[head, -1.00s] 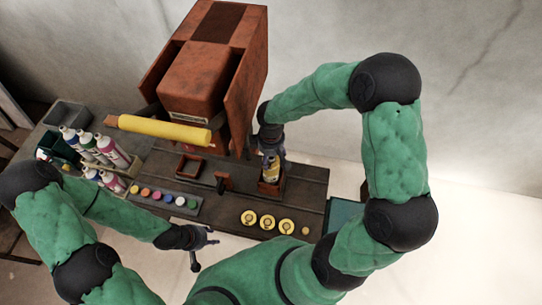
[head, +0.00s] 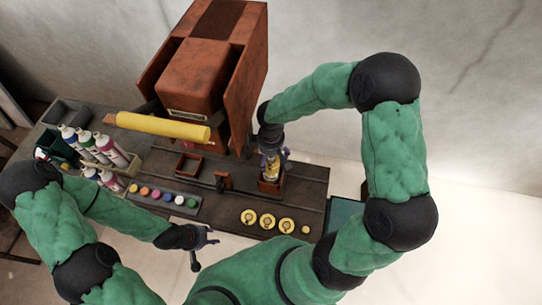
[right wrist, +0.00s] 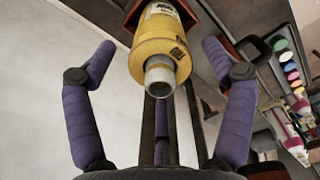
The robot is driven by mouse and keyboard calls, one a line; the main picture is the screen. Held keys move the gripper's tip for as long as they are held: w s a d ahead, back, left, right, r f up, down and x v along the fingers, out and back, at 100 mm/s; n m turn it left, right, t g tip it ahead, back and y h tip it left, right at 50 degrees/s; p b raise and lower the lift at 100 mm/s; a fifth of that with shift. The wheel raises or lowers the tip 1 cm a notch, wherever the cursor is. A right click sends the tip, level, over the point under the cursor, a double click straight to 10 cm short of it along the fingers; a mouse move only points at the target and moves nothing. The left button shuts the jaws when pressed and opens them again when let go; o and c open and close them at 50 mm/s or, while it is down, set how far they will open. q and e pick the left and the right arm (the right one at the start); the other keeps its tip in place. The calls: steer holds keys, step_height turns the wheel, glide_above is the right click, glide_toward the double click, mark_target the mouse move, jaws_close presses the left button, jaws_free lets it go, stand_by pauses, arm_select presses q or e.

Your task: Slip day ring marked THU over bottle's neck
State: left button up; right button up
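A yellow bottle (right wrist: 160,45) with a white label and a pale, open-ended neck stands in a small red-brown holder (head: 270,187). My right gripper (head: 271,160) is above it, pointing down. Dark print shows on the yellow part near the neck; I cannot tell whether that part is a ring. Several yellow round pieces (head: 267,222) lie on the bench front; their marks are too small to read. My left gripper (head: 206,250) is open and empty by the bench's front edge.
A row of coloured caps (head: 165,198) sits in a grey tray. Several upright bottles (head: 105,150) stand at the left. A yellow roller (head: 165,130) and a large red-brown machine (head: 200,85) stand behind. An empty square holder (head: 188,165) is left of the bottle.

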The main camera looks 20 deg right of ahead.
step_height(320, 180, up, 12)
stand_by(0.8)
stand_by(0.7)
